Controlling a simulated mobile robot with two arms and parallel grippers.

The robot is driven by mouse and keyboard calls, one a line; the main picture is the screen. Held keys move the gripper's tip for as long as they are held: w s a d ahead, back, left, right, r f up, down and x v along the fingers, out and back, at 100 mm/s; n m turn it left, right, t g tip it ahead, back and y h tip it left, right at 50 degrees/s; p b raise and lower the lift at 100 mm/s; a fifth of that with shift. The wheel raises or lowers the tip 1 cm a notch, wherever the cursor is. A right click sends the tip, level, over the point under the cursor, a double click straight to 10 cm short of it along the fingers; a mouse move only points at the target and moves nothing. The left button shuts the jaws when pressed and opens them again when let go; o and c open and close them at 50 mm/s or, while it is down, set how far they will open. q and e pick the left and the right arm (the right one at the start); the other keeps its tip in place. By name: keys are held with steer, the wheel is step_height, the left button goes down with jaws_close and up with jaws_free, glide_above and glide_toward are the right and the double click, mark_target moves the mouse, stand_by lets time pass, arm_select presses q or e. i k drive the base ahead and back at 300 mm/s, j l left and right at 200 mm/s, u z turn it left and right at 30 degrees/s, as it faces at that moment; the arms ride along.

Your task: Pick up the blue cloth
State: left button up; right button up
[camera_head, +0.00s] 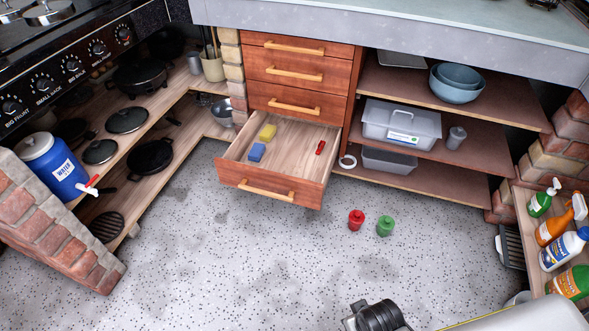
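A small blue block-like piece (257,152), which may be the folded blue cloth, lies in the open bottom drawer (270,186), towards its left side. A similar yellow piece (267,132) lies just behind it, apart from it. A small red object (321,147) lies at the right side of the same drawer. Nothing is seen touching the blue piece.
A red jar (356,219) and a green jar (385,226) stand on the speckled floor, right of the drawer. Shelves with pans and a blue water container (50,166) are at left. Spray bottles (554,219) stand at right. The floor before the drawer is clear.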

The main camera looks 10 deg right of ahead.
mark_target(256, 152)
steer(key=i+l, duration=0.8)
steer(key=i, duration=0.15)
